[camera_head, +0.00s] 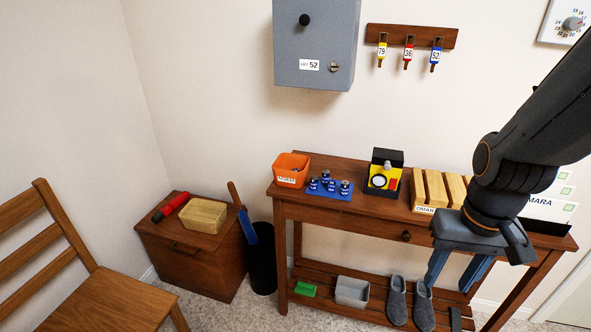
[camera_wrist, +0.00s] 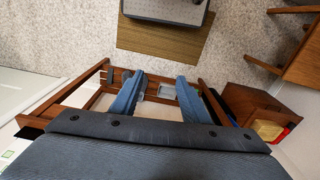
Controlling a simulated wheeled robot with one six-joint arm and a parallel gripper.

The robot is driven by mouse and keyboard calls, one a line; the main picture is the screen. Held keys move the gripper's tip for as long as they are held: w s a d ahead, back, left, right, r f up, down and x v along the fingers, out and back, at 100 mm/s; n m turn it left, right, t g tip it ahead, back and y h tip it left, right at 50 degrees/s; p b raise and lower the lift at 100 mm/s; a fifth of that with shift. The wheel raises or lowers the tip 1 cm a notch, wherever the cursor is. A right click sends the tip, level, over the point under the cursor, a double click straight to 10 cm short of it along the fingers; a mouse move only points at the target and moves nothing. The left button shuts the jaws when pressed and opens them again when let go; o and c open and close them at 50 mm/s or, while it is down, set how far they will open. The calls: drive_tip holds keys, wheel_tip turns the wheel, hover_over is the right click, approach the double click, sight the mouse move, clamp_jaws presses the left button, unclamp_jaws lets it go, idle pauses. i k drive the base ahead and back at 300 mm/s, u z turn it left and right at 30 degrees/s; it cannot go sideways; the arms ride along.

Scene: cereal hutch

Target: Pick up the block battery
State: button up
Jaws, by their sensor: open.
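No thing in view can be picked out for certain as the block battery. A black-and-yellow device (camera_head: 383,172) with a white dial and a red part stands on the wooden console table (camera_head: 350,222), its back part black. Left of it, several small dark blue and white cylinders (camera_head: 329,184) stand on a blue mat (camera_head: 318,193). My gripper (camera_head: 451,279) hangs open and empty at the table's front right, fingers pointing down, right of the device and lower in the picture. Its two blue fingers (camera_wrist: 161,82) are apart in the wrist view, with nothing between them.
An orange bin (camera_head: 289,176) stands at the table's left end; a wooden rack (camera_head: 432,189) is right of the device. Slippers (camera_head: 397,302), a grey tub (camera_head: 352,291) and a green item (camera_head: 305,289) are on the lower shelf. A chair (camera_head: 100,300) is at left.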

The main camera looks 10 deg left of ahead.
sight(331, 182)
drive_tip(key=k, duration=0.5)
drive_tip(key=u, duration=0.95)
drive_tip(key=i, duration=1.55)
drive_tip(key=z, duration=0.6)
